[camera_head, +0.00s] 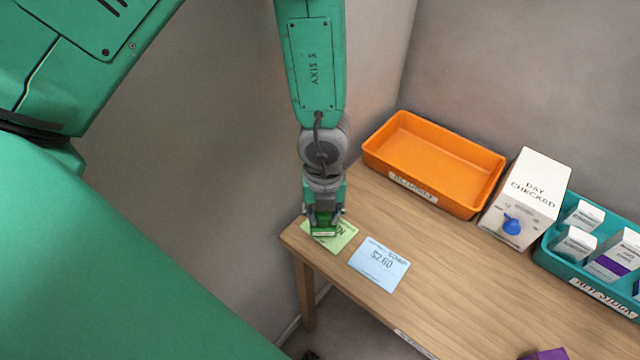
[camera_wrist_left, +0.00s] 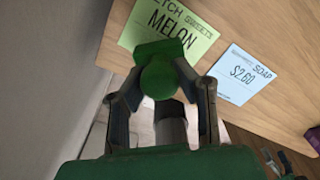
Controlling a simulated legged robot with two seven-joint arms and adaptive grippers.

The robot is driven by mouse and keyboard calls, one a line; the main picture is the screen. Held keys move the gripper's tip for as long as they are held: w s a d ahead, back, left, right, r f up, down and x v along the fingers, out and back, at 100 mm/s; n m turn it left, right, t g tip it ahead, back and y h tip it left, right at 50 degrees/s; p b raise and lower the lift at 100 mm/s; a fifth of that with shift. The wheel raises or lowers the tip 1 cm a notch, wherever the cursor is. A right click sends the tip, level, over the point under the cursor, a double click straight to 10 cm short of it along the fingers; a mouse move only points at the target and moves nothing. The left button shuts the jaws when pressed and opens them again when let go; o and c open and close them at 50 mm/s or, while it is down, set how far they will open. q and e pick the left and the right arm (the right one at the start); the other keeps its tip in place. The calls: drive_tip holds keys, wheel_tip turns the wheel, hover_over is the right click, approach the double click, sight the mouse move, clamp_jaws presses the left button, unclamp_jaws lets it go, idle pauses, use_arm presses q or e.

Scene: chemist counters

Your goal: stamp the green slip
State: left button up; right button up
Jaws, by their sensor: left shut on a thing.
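The green slip (camera_head: 341,238) lies at the left corner of the wooden counter, partly covered by my left gripper. In the left wrist view the green slip (camera_wrist_left: 190,22) reads "MELON". My left gripper (camera_head: 323,222) points down over it, shut on a green stamp (camera_head: 324,233). The stamp (camera_wrist_left: 160,77) shows a round knob between the fingers and a flat block overlapping the slip's lower edge in the picture. I cannot tell whether the stamp touches the paper. My right gripper is not in view.
A blue card (camera_head: 379,265) marked $2.60 lies just right of the slip. An orange tray (camera_head: 433,165), a white "DAY CHECKED" box (camera_head: 524,198) and a teal tray with boxes (camera_head: 590,273) stand further right. The counter's front edge is close to the slip.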

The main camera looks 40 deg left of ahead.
use_arm(q)
drive_tip(key=shift+d+r, duration=0.15)
drive_tip(key=shift+d, duration=0.35)
drive_tip(key=shift+a, duration=0.45)
drive_tip(key=shift+a+f, duration=0.25)
drive_tip(key=shift+f, duration=0.05)
drive_tip(key=shift+d+f+b, duration=0.1)
drive_tip(key=shift+d+b, duration=0.2)
drive_tip(key=shift+d, duration=0.2)
drive_tip(key=shift+f, duration=0.1)
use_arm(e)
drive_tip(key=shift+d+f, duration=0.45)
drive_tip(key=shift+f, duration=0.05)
use_arm(q)
drive_tip(key=shift+a+f, duration=0.1)
drive_tip(key=shift+a, duration=0.25)
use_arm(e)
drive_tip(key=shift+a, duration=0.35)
use_arm(q)
drive_tip(key=shift+d, duration=0.15)
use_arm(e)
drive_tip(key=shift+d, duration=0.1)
